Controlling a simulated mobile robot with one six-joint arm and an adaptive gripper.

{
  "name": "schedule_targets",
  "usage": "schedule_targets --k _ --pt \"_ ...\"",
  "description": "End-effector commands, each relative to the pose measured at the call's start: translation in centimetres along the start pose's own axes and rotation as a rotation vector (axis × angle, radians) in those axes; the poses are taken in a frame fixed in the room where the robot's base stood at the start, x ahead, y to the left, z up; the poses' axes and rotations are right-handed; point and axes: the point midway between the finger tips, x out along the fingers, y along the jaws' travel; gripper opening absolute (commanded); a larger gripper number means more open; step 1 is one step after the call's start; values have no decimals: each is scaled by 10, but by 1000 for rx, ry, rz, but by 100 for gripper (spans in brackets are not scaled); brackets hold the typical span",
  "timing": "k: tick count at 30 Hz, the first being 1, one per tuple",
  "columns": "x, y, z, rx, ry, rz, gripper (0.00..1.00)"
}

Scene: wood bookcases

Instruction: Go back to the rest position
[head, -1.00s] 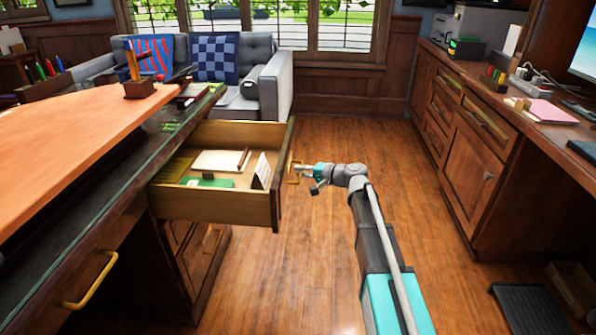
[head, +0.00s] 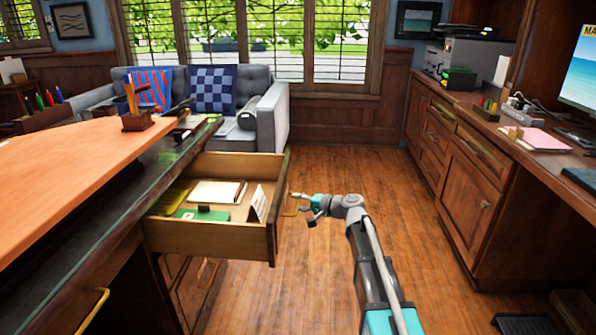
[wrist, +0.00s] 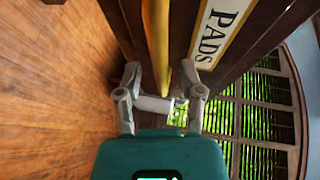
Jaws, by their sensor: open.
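My gripper (head: 302,207) is open beside the front of the pulled-out wooden drawer (head: 205,238), near its brass handle (head: 289,211). In the wrist view my gripper (wrist: 163,85) has its two fingers spread apart. The brass handle (wrist: 162,45) shows ahead of them and lines up with the gap between them. I cannot tell whether they touch it. A label reading "PADS" (wrist: 221,32) is on the drawer front.
The drawer holds a notepad (head: 214,192), a green item (head: 201,215) and a white card (head: 258,203). The desk (head: 75,165) is on the left, a cabinet (head: 466,190) on the right. Wood floor (head: 345,170) between them is clear; a grey sofa (head: 268,115) stands behind.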

Motion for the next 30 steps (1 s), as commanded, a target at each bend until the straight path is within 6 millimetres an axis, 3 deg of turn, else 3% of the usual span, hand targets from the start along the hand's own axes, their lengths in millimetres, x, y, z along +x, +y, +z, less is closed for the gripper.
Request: schedule_targets --k 8,20,30 --pt "-28 6 -34 0 102 20 50" --pt "-60 42 35 -141 -30 307 50" --pt "-130 89 109 -269 -198 713 50"
